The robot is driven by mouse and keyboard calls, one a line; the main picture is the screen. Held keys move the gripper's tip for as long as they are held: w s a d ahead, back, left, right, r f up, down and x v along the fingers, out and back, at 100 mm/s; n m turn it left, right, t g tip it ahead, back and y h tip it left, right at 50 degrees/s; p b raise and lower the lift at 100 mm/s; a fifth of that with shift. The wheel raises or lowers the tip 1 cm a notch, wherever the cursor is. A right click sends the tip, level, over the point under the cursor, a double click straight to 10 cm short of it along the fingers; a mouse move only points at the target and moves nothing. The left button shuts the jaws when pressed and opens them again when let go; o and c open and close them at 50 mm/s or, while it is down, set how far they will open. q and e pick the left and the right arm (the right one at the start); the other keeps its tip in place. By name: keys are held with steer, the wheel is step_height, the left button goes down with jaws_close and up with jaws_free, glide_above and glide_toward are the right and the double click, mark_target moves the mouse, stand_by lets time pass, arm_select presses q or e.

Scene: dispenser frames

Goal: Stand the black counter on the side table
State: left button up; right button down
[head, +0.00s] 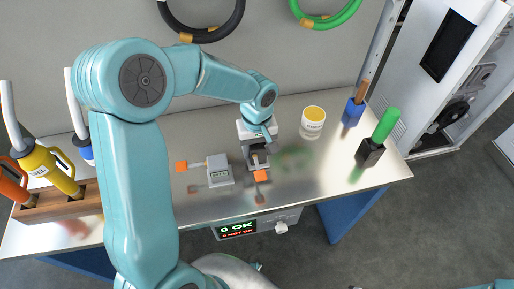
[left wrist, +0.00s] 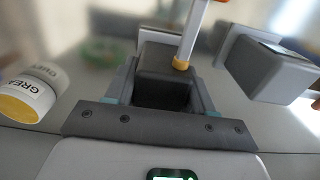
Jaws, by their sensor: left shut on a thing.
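My left gripper (head: 257,150) is shut on a dark counter (head: 259,160), a small block with a lever ending in an orange tip (head: 261,176). In the left wrist view the dark block (left wrist: 165,62) sits between the fingers, with a pale rod and orange collar rising beside it. The counter is upright or nearly so, at or just above the metal tabletop; I cannot tell whether it touches. A lighter grey counter (head: 219,171) with a small display and orange-tipped lever stands to its left. No separate side table can be made out. My right gripper is not in view.
A grease tub (head: 313,119) stands to the right, then blue (head: 352,113) and black (head: 370,152) holders with handles. A wooden rack (head: 62,202) of bottles is at left. The metal table (head: 330,178) has bare room front right. An open cabinet (head: 447,60) stands beyond.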

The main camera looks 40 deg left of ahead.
arm_select(q)
steer(key=shift+f, duration=0.1)
steer(key=shift+f, duration=0.1)
steer(key=o, duration=1.3)
step_height(320, 180, up, 11)
steer(key=shift+r+p, duration=0.15)
steer(key=shift+p, duration=0.25)
steer(key=shift+r, duration=0.5)
steer(key=shift+s+f, duration=0.1)
